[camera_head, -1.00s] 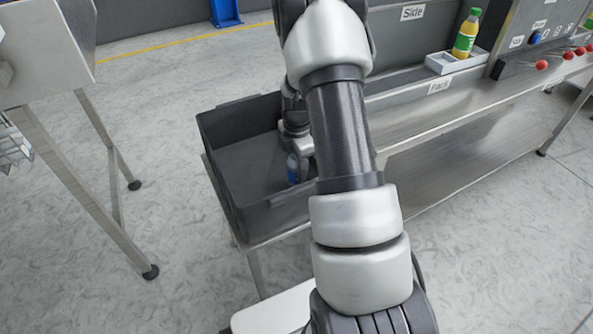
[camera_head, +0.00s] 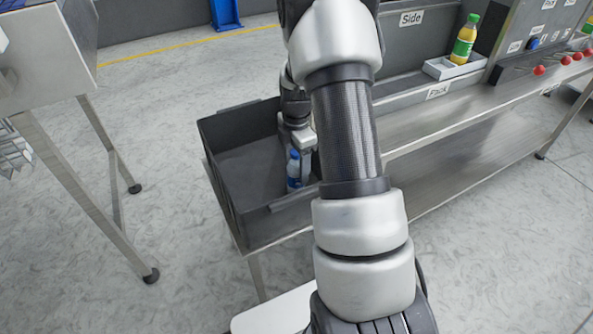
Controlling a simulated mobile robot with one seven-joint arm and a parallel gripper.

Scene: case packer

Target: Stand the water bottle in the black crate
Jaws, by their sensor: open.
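The water bottle (camera_head: 293,172), clear with a blue cap and blue label, stands upright inside the black crate (camera_head: 225,204), near its right side. The crate rests on a metal shelf. My gripper (camera_head: 305,158) is open just above and to the right of the bottle, partly hidden behind my own arm. A small gap seems to show between the bottle's cap and the gripper, but I cannot tell if a finger still touches it. The bottle's base on the crate floor is partly hidden by the crate's near edge.
A yellow-green juice bottle (camera_head: 465,40) stands in a white tray (camera_head: 440,70) on the packing machine at the upper right. Red knobs (camera_head: 540,71) line the machine's panel. The left part of the crate is empty. A metal table (camera_head: 68,165) stands at the left.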

